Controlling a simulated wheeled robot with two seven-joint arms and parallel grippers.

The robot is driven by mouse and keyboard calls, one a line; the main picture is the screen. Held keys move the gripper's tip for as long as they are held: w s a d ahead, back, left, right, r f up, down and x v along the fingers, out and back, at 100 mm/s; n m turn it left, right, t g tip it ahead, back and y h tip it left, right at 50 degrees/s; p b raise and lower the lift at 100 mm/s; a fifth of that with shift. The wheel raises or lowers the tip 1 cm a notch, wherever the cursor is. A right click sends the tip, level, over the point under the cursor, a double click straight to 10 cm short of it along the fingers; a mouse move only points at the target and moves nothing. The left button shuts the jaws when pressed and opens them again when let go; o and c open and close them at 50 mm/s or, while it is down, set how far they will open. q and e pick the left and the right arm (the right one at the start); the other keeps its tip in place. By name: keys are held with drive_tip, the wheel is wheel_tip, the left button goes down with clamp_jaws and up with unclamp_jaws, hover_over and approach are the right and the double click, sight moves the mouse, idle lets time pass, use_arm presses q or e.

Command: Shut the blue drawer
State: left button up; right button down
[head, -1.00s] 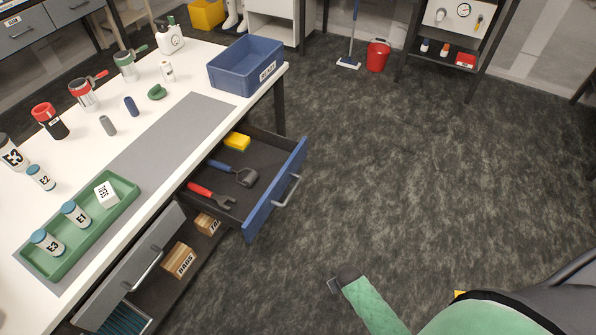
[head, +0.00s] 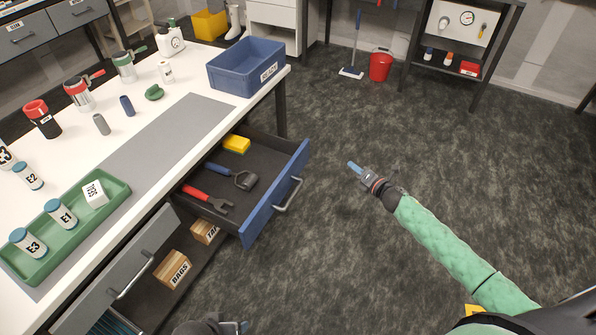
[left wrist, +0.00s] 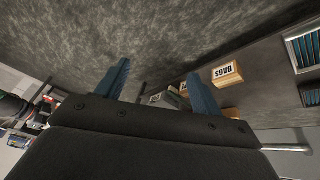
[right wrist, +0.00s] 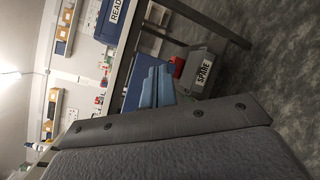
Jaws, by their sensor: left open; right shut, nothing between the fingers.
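The blue drawer (head: 275,195) is pulled out from under the bench, its blue front and grey handle (head: 289,195) facing right in the head view. Inside lie a yellow block (head: 237,144), a blue-handled tool (head: 232,175) and a red-handled tool (head: 205,198). My right gripper (head: 355,168) is shut and empty, apart from the drawer front and to its right; its fingers (right wrist: 156,86) show together in the right wrist view. My left gripper (head: 243,327) is at the bottom edge of the head view. Its fingers (left wrist: 160,88) are apart with nothing between them in the left wrist view.
A grey front (head: 118,275) with a handle stands out at lower left, near boxes marked BAGS (head: 173,268) and TAPE (head: 205,231). The white bench top (head: 200,108) holds a blue bin (head: 245,70) and a green tray (head: 118,190). The floor right of the drawer is clear.

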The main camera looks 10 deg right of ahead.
drive_tip(key=s+a+r+n+g+y, duration=0.15)
drive_tip(key=a+n+y, duration=0.25)
drive_tip(key=n, duration=0.4)
use_arm(q)
drive_tip(key=s+a+r+g+y+p, duration=0.1)
drive_tip(key=s+a+r+g+p, duration=0.3)
drive_tip(key=r, duration=0.3)
use_arm(e)
drive_tip(key=n+g+y, duration=0.3)
drive_tip(key=n, duration=0.5)
approach(294, 163)
drive_tip(key=x, duration=0.3)
drive_tip(key=p+x, duration=0.1)
drive_tip(key=x, duration=0.2)
drive_tip(key=shift+w+a+r, duration=0.1)
drive_tip(key=shift+a, duration=0.1)
use_arm(q)
wheel_tip(294, 163, down, 7)
drive_tip(key=w+t, duration=0.1)
drive_tip(key=shift+w+a+f, duration=0.15)
drive_tip(key=shift+w+f, duration=0.05)
drive_tip(key=shift+w, duration=0.05)
use_arm(e)
drive_tip(key=shift+w+a, duration=0.15)
drive_tip(key=shift+a, duration=0.05)
